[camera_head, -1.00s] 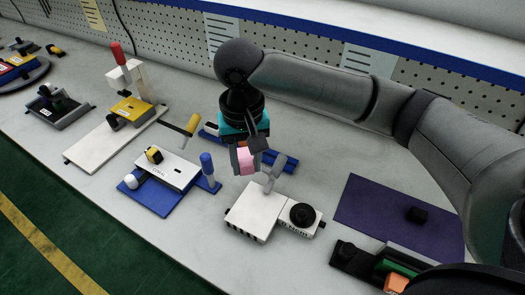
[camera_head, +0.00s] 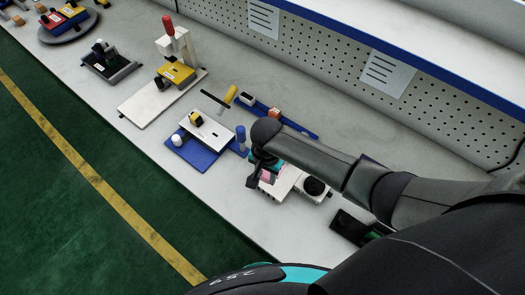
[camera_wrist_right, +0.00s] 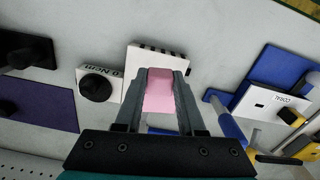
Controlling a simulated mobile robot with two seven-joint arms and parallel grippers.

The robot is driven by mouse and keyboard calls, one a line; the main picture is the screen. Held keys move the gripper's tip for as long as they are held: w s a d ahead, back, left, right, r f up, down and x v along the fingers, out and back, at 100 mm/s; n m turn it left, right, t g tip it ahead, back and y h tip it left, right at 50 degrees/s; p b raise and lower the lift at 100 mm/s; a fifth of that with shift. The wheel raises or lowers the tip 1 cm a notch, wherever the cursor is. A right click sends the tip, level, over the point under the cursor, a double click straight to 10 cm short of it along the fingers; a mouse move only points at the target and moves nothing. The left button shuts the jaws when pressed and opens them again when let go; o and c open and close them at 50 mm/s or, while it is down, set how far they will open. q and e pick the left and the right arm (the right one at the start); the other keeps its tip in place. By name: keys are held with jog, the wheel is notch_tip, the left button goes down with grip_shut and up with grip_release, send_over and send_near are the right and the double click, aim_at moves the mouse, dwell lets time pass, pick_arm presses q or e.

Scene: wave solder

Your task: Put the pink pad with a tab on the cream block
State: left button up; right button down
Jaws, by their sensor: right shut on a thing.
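My right gripper (camera_wrist_right: 160,85) is shut on the pink pad (camera_wrist_right: 160,95), with one finger on each side of it. The pad also shows in the head view (camera_head: 267,179), partly covered by the gripper. A pale, off-white block (camera_wrist_right: 142,60) with dark slots along one edge lies beneath the pad; it appears in the head view (camera_head: 287,183) under my right wrist. I take it for the cream block. The pad overlaps it in both views, but I cannot tell whether they touch. The pad's tab cannot be made out. My left gripper is out of view.
A white box with a black knob (camera_head: 314,187) adjoins the pale block. A blue fixture (camera_head: 195,157) with a blue-handled lever (camera_head: 241,139) stands to the left. A white post with a red handle (camera_head: 171,30) stands farther back. Bare bench lies in front.

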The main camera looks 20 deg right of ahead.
jog(key=shift+s+f, duration=0.3)
jog(key=shift+s, duration=0.1)
jog(key=shift+f+b, duration=1.45)
jog(key=shift+f, duration=1.55)
jog(key=shift+f+b, duration=0.35)
jog(key=shift+f, duration=0.2)
jog(key=shift+c, duration=2.2)
grip_release()
jog(key=shift+r, duration=0.1)
notch_tip(320, 180, up, 15)
jog(key=p, duration=0.3)
jog(key=shift+r+p, duration=0.1)
jog(key=shift+p, duration=0.25)
